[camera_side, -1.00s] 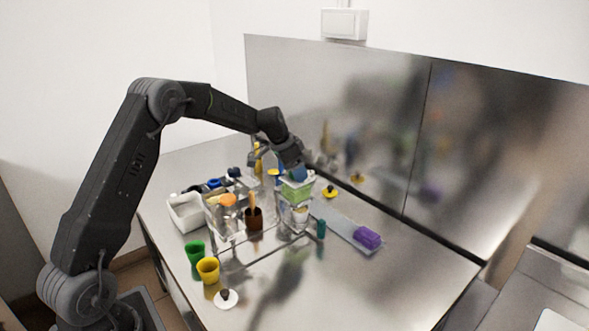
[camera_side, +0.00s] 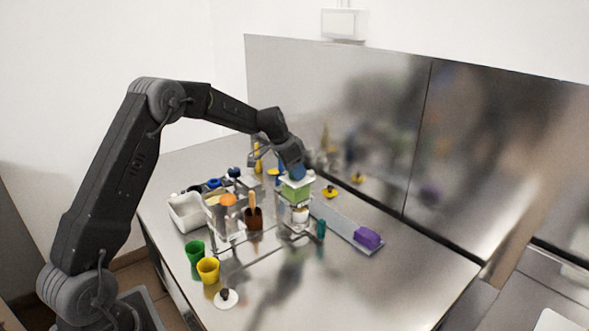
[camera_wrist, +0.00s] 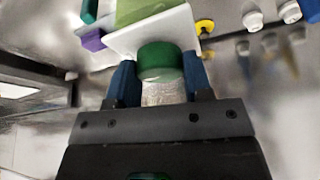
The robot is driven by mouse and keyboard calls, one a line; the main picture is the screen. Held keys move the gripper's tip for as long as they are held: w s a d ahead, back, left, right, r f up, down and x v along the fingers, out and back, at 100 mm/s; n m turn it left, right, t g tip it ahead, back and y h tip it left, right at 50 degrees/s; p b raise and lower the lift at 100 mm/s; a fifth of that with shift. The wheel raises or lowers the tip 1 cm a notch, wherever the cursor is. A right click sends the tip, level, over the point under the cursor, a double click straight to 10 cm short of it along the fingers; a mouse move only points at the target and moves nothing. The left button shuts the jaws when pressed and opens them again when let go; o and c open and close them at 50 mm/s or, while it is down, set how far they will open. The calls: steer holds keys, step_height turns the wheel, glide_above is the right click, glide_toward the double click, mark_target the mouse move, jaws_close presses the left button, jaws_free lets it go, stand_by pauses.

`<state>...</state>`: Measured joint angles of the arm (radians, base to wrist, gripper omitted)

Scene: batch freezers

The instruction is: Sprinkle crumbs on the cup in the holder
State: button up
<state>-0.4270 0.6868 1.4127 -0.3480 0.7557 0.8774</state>
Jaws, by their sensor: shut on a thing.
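My gripper (camera_wrist: 158,78) has its blue fingers shut on a piece with a dark green round top (camera_wrist: 160,60) and a pale, speckled lower part. In the side view my gripper (camera_side: 297,172) is above the clear holder on the right. A white plate (camera_wrist: 180,28) and a light green block (camera_wrist: 135,10) lie just beyond the fingers; the light green block (camera_side: 295,191) also shows below my gripper in the side view. A whitish cup (camera_side: 299,214) sits in the holder under the block. I cannot tell whether crumbs are on it.
A second clear stand (camera_side: 228,225) with an orange item is to the left, beside a brown container (camera_side: 253,218). Green (camera_side: 195,252) and yellow (camera_side: 208,270) cups stand in front. A purple block (camera_side: 367,238) lies right. The front right steel top is clear.

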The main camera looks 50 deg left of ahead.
steer(key=n+y, duration=0.1)
steer(key=n, duration=0.3)
steer(key=shift+d+y, duration=0.1)
steer(key=shift+y, duration=0.2)
steer(key=n, duration=0.2)
steer(key=n+y, duration=0.1)
steer(key=n, duration=0.1)
steer(key=shift+d+y, duration=0.1)
steer(key=shift+y, duration=0.2)
steer(key=n+g+y, duration=0.1)
steer(key=n, duration=0.4)
steer(key=shift+w+d, duration=0.1)
steer(key=shift+w, duration=0.05)
steer(key=shift+n+g+y, duration=0.6)
steer(key=shift+n+g, duration=0.3)
steer(key=shift+n, duration=1.1)
steer(key=o, duration=0.9)
